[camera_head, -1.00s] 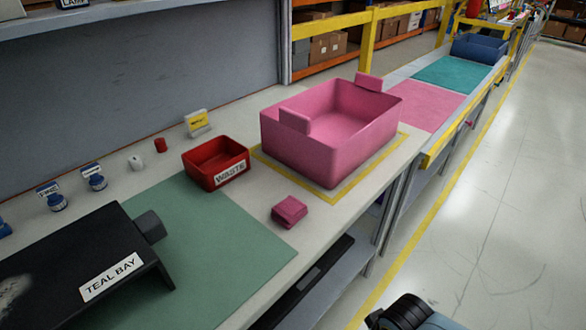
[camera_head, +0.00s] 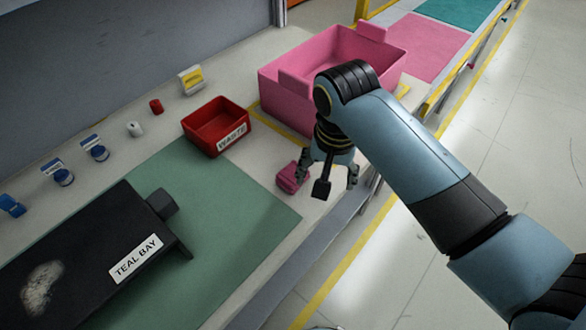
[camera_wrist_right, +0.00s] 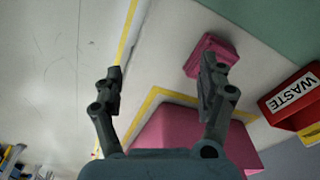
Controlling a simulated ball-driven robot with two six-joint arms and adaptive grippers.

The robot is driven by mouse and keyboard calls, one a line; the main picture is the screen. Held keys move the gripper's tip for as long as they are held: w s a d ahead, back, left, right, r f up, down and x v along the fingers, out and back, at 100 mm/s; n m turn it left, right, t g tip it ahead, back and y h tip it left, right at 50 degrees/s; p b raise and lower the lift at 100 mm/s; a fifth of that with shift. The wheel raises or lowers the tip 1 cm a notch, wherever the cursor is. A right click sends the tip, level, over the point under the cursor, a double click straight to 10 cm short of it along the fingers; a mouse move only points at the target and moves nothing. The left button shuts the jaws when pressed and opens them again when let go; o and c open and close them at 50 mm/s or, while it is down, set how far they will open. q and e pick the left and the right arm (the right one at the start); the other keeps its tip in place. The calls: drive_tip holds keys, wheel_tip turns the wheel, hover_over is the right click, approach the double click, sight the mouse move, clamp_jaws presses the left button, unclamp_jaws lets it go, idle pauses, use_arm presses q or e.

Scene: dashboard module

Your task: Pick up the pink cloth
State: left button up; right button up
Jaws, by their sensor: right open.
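The pink cloth (camera_head: 289,179) is a small folded block on the pale bench, between the green mat and the pink bin. My right gripper (camera_head: 328,182) is above the bench's front edge, just right of the cloth in the head view, with its fingers apart. In the right wrist view the cloth (camera_wrist_right: 211,52) shows beyond the right finger, which partly covers it. The space between the two fingertips (camera_wrist_right: 160,85) is empty there. I cannot tell whether the finger touches the cloth. My left gripper is not in view.
A pink bin (camera_head: 283,100) stands behind my right gripper. A red waste box (camera_head: 205,135) is to the left of the cloth. A black unit labelled Teal Bay (camera_head: 100,235) lies on the green mat (camera_head: 235,215). Small bottles (camera_head: 63,176) line the back.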

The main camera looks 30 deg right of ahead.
drive_tip(key=w+a+r+m+g+p, duration=0.1)
drive_tip(key=w+a+r+m+p, duration=0.1)
drive_tip(key=w+a+r+m, duration=0.4)
hover_over(293, 172)
drive_tip(key=shift+n, duration=0.3)
wheel_tip(293, 172, down, 4)
drive_tip(key=shift+a, duration=0.1)
drive_tip(key=shift+f, duration=2.75)
drive_tip(key=c, duration=1.2)
drive_tip(key=shift+c, duration=0.2)
drive_tip(key=shift+r, duration=0.1)
